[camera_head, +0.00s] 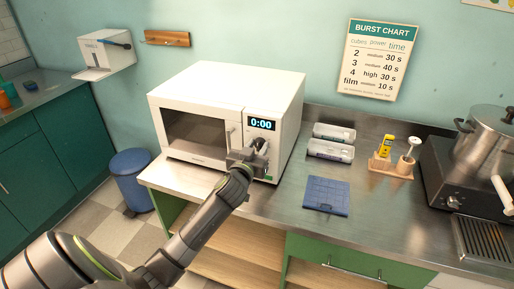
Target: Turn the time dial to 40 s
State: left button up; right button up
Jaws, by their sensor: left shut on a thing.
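A white microwave (228,90) stands on the counter with its door closed. Its display (262,125) reads 0:00. My left gripper (260,146) is at the control panel below the display, shut on a dial there. The gripper covers most of the dial, so its setting and marks are hidden. My right gripper is not in view.
A burst chart (377,60) hangs on the wall and lists times, including 40 s. A steel pot (492,138) stands on a stove.

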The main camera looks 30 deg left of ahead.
pick_arm(q)
jog(key=shift+m, duration=0.3)
jog(key=m+p, duration=0.1)
jog(key=m, duration=0.1)
jog(key=shift+m, duration=0.4)
jog(key=m+p, duration=0.1)
jog(key=m, duration=0.2)
jog(key=shift+d+m+p, duration=0.1)
jog(key=shift+m+p, duration=0.2)
jog(key=m+p, duration=0.1)
jog(key=m, duration=0.2)
jog(key=shift+f+m, duration=0.1)
jog(key=shift+m, duration=0.2)
jog(key=m+p, duration=0.1)
jog(key=m, duration=0.2)
jog(key=shift+m+p, duration=0.3)
jog(key=m+p, duration=0.2)
jog(key=m, duration=0.3)
jog(key=shift+d+f, duration=0.1)
jog(key=shift+f+m+p, duration=0.15)
jog(key=shift+m+p, duration=0.3)
jog(key=shift+m, duration=1.65)
